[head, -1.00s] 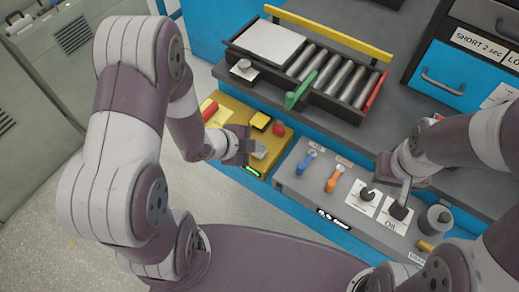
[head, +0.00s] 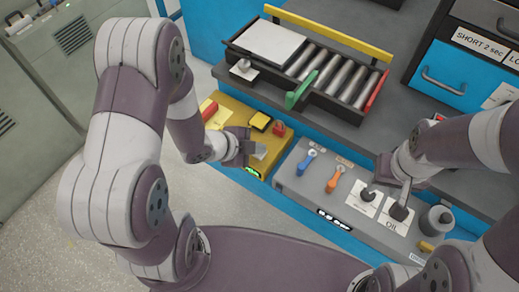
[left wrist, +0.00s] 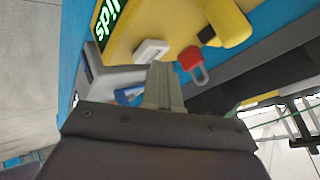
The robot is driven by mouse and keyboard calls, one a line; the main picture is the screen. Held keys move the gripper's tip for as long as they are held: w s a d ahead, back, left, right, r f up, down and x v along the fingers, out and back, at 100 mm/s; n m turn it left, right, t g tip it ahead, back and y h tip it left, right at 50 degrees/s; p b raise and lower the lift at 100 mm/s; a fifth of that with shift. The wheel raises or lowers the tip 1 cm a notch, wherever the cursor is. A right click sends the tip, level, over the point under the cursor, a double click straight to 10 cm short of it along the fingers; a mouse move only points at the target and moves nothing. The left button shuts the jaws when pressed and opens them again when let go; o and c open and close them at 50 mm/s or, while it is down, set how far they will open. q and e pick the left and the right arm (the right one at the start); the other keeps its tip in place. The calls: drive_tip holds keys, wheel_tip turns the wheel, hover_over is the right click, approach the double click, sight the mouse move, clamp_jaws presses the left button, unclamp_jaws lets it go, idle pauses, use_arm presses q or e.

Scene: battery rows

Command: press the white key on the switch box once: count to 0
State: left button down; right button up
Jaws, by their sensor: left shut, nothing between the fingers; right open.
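The yellow switch box (head: 236,104) stands at the left of the blue bench. It has a yellow knob (head: 260,121), a red padlock (head: 279,129) and a green-lit display (head: 251,171). The white key (left wrist: 152,51) shows in the left wrist view, between the display and the padlock. My left gripper (head: 251,153) is shut and empty over the box's near part. In the left wrist view, its fingertips (left wrist: 161,72) are right beside the white key; I cannot tell whether they touch it. My right gripper (head: 402,189) is open over the grey panel's black knob (head: 398,211).
The grey panel (head: 300,183) right of the box has blue and orange levers (head: 333,180). Behind stands a black rack (head: 322,105) of metal cylinders with a green handle (head: 300,92). A dark cabinet with a blue drawer (head: 440,83) stands at the right.

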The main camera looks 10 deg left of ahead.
use_arm(q)
drive_tip(key=shift+r+p, duration=0.7)
drive_tip(key=shift+r, duration=0.1)
wheel_tip(320, 180, up, 5)
drive_tip(key=p, duration=0.5)
idle(0.5)
